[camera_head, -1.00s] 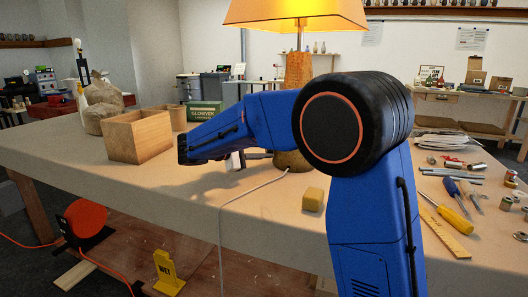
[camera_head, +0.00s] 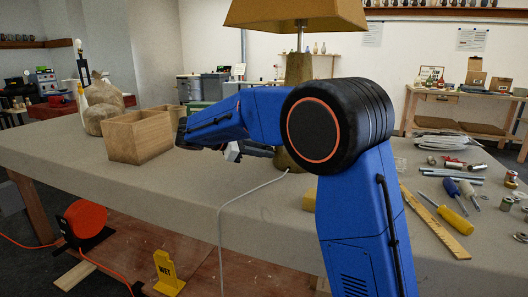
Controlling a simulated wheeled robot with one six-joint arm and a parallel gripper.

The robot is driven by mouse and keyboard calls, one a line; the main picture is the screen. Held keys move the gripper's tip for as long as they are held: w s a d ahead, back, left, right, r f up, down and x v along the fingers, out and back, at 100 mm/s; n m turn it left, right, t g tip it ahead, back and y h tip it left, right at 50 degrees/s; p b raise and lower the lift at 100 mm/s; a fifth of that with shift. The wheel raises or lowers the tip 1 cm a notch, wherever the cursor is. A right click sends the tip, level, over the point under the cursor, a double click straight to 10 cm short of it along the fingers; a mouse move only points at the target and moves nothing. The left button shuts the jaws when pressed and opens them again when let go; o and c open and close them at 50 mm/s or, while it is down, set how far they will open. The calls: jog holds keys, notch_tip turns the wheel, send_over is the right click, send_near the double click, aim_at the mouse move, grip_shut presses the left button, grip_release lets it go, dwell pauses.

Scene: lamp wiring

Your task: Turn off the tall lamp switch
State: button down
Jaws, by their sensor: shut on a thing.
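The tall lamp stands on the workbench, with its tan shade (camera_head: 296,14) cut by the top edge of the head view. The shade is unlit. The lamp's body (camera_head: 298,68) shows below it, partly hidden behind my arm. My gripper (camera_head: 266,152) reaches right to the lamp's lower body and is shut there, its fingers mostly hidden by my arm. The switch itself cannot be made out; the grip is at its likely place on the lamp. A pale cord (camera_head: 250,192) runs from the lamp's base over the bench's front edge.
A wooden box (camera_head: 138,137) stands left of my gripper. A ruler (camera_head: 436,222), screwdrivers (camera_head: 453,222) and small metal parts lie at the right. The bench (camera_head: 130,180) is clear at front left.

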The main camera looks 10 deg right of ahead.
jog(key=n+g, duration=0.2)
jog(key=n, duration=0.1)
jog(key=shift+w+n+g, duration=0.25)
jog(key=shift+n+g, duration=0.15)
jog(key=n+g, duration=0.2)
jog(key=n, duration=0.1)
jog(key=shift+w+f, duration=0.1)
jog(key=shift+w, duration=0.05)
dwell(0.3)
jog(key=c, duration=1.5)
grip_release()
jog(key=shift+c, duration=0.2)
